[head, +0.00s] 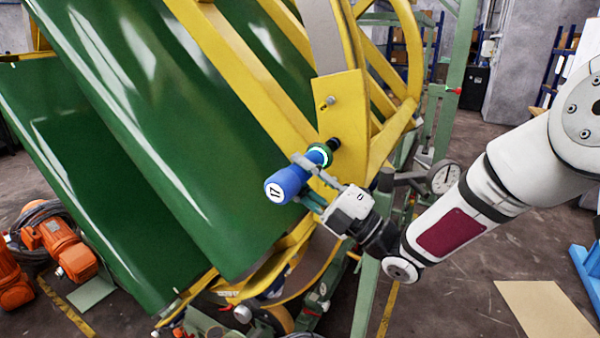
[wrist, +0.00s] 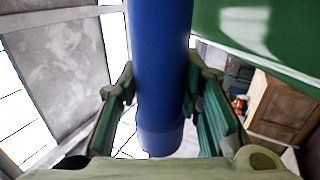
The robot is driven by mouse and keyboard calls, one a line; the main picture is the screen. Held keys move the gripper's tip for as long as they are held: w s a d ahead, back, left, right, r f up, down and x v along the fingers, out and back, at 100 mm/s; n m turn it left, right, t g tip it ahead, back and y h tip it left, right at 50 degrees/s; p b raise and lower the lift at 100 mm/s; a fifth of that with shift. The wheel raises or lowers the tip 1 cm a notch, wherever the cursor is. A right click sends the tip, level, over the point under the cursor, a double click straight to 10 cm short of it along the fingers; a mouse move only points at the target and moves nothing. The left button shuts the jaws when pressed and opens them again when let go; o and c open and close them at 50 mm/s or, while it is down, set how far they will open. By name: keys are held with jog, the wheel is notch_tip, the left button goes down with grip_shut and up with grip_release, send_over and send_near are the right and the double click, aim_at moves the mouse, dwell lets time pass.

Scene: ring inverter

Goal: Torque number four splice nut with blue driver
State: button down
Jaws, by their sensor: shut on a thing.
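The blue driver (head: 286,184) is held at a tilt, with a label on its butt end and a glowing pale ring near its nose. My gripper (head: 302,177) is shut around its body; in the wrist view, the blue driver (wrist: 160,60) stands between the two green fingers. Its black socket end (head: 334,144) points at the yellow splice plate (head: 345,115) and appears to meet it; I cannot tell whether it is seated on a nut, as that spot is hidden. One small metal nut (head: 331,100) shows higher on the plate. No nut numbers are readable.
Large green curved panels (head: 150,120) fill the left, close to the driver. A yellow ring frame (head: 410,60) rises behind the plate. A round dial gauge (head: 444,177) stands right of my gripper. Orange motors (head: 62,245) sit on the floor at lower left.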

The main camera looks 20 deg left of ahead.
aim_at(297, 192)
jog(key=shift+s+a+r+p, duration=0.15)
jog(key=shift+s+p, duration=0.3)
jog(key=shift+s, duration=1.75)
